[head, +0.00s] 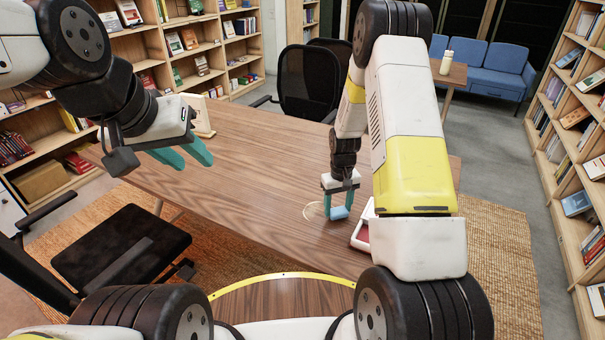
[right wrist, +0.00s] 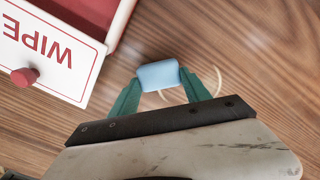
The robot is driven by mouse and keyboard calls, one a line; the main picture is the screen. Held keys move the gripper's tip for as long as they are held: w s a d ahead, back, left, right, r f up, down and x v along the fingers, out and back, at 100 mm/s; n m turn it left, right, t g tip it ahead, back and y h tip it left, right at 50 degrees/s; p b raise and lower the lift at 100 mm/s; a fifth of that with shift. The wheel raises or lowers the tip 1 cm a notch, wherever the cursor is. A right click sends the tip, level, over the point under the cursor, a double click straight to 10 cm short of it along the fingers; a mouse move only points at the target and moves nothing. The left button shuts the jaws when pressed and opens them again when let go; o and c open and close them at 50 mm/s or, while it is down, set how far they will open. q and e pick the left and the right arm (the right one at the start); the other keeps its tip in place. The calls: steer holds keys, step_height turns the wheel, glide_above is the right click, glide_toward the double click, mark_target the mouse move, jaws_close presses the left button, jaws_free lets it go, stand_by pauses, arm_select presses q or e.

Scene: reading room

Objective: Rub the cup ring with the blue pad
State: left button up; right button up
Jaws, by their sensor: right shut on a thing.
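The light blue pad (head: 340,212) is between the teal fingers of my right gripper (head: 341,204), which is shut on it. The pad is low at the table surface; I cannot tell if it touches the wood. In the right wrist view the pad (right wrist: 158,75) is between both fingertips. The pale cup ring (head: 312,211) is on the wooden table, partly under and beside the pad; part of its arc (right wrist: 217,80) shows in the right wrist view and the rest is hidden. My left gripper (head: 189,158) is open and empty above the table's left part.
A red and white box (head: 361,234) marked "WIPE" (right wrist: 45,45), with a red knob (right wrist: 24,77), is close beside my right gripper. A small stand (head: 202,116) is at the table's far left edge. Chairs (head: 308,82) are around the table (head: 250,150). The table's middle is clear.

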steer(key=shift+w+a+r, duration=0.1)
steer(key=shift+r, duration=3.4)
